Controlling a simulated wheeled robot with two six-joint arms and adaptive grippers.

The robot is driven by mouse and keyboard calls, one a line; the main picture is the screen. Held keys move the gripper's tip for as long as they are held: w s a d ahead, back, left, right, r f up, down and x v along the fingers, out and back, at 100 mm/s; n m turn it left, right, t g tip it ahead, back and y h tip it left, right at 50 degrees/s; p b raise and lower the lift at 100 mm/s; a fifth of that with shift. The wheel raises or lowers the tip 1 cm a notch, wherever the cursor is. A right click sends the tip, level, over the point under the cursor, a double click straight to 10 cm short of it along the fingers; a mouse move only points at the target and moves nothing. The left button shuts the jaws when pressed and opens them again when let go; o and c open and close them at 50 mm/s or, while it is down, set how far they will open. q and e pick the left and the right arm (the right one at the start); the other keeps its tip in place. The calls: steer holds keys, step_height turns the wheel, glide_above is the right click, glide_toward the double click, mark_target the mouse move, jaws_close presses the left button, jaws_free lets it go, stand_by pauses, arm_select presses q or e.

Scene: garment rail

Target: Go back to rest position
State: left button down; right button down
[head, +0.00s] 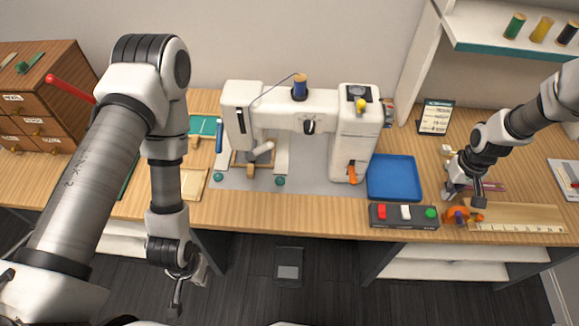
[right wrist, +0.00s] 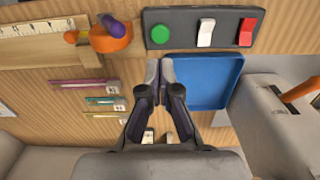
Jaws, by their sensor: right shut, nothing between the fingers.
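My right gripper (head: 452,190) is low over the right part of the table, just right of the blue tray. In the right wrist view its fingertips (right wrist: 160,72) are together with nothing between them, beside the tray's edge. My left gripper (head: 180,288) hangs in front of the table's front edge at the lower left, pointing down. It is small and dark there, so I cannot tell its opening. No held object shows at it.
The blue tray (head: 394,178) is empty. A box with red, white and green buttons (head: 404,215) lies at the front edge. An orange-and-purple item (head: 459,215) and a ruler (head: 520,218) lie to its right. The sewing machine (head: 310,122) stands mid-table.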

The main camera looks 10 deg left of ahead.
steer(key=shift+g, duration=0.3)
steer(key=f, duration=0.1)
steer(key=s+f+b, duration=0.1)
steer(key=f, duration=0.1)
steer(key=s+f+b, duration=0.1)
steer(key=shift+a+f, duration=0.2)
steer(key=shift+a, duration=0.1)
steer(key=s+a+f+b, duration=0.1)
steer(key=s+a+f, duration=0.1)
steer(key=s, duration=0.6)
steer(key=s+a+f+m+b, duration=0.1)
steer(key=s+a+f+b, duration=0.1)
steer(key=s+f, duration=0.3)
steer(key=s+a+f+b, duration=0.2)
steer(key=s+a+f, duration=0.2)
steer(key=s, duration=0.9)
steer(key=shift+f, duration=0.15)
steer(key=shift+s, duration=0.1)
